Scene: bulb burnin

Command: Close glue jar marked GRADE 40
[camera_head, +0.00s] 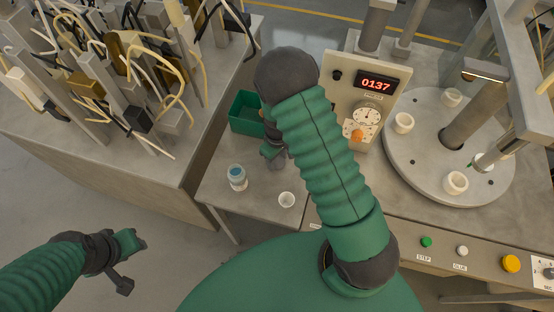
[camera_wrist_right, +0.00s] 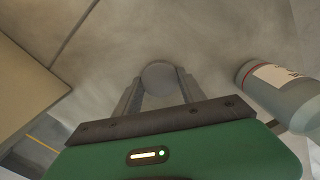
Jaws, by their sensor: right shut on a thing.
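A jar (camera_wrist_right: 285,95) with a white, red-lined label shows at the right of the right wrist view. The grade marking is not readable. In that view my right gripper (camera_wrist_right: 160,85) is shut on a round grey disc (camera_wrist_right: 160,77), which looks like a lid, beside and apart from the jar. My left gripper (camera_head: 135,243) is over the floor at lower left, far from the jar; its fingers are unclear.
A small white cup (camera_head: 286,200) stands right of the jar. A green bin (camera_head: 245,112) sits at the table's back left. A round metal turntable (camera_head: 400,160) with several white cups is at right, beside a panel reading 0137 (camera_head: 377,84). A cluttered bench (camera_head: 150,180) stands at left.

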